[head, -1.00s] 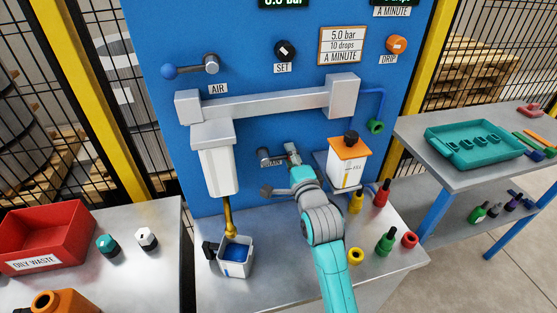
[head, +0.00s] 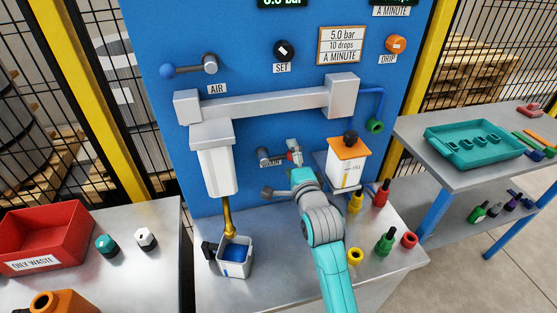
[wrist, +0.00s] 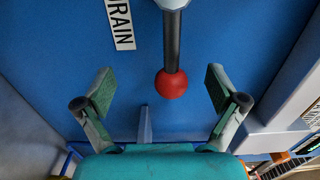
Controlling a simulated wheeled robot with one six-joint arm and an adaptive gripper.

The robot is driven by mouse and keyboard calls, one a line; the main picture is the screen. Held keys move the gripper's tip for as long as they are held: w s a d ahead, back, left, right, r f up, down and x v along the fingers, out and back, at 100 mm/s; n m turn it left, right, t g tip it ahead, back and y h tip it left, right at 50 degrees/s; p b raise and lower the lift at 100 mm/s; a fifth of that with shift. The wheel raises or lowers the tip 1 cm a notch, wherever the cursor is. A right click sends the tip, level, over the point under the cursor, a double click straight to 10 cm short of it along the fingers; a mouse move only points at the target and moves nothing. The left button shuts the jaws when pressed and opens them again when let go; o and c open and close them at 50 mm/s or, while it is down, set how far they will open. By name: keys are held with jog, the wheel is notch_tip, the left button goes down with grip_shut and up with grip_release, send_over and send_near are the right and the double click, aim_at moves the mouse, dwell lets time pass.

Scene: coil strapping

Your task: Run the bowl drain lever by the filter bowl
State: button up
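The drain lever has a grey hub (head: 263,156) on the blue panel, right of the white filter bowl (head: 217,168). In the wrist view its dark rod ends in a red ball (wrist: 171,84), beside a partly visible DRAIN label (wrist: 120,22). My gripper (wrist: 158,88) is open, with one finger on each side of the red ball; neither finger appears to touch it. In the head view my arm partly hides the lever and the label. A brass drain tube (head: 228,218) hangs below the bowl over a white container (head: 234,268) with blue inside.
A small bowl with an orange top (head: 347,150) stands close right of my gripper. Several coloured bottles and caps, including a green bottle (head: 385,242), stand on the bench to the right. The grey manifold bar (head: 265,104) runs above.

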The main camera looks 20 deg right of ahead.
jog(key=shift+a+r, duration=0.1)
jog(key=s, duration=0.6)
dwell(0.7)
dwell(0.4)
jog(key=s+f+n+g, duration=0.1)
jog(key=s+f+n, duration=0.3)
jog(key=s+f, duration=0.6)
jog(key=s+f+n+g, duration=0.1)
jog(key=s+f+n, duration=0.35)
jog(key=s, duration=0.85)
jog(key=s+n+g, duration=0.1)
jog(key=s+n, duration=0.8)
jog(key=s, duration=1.6)
jog(key=shift+r, duration=0.45)
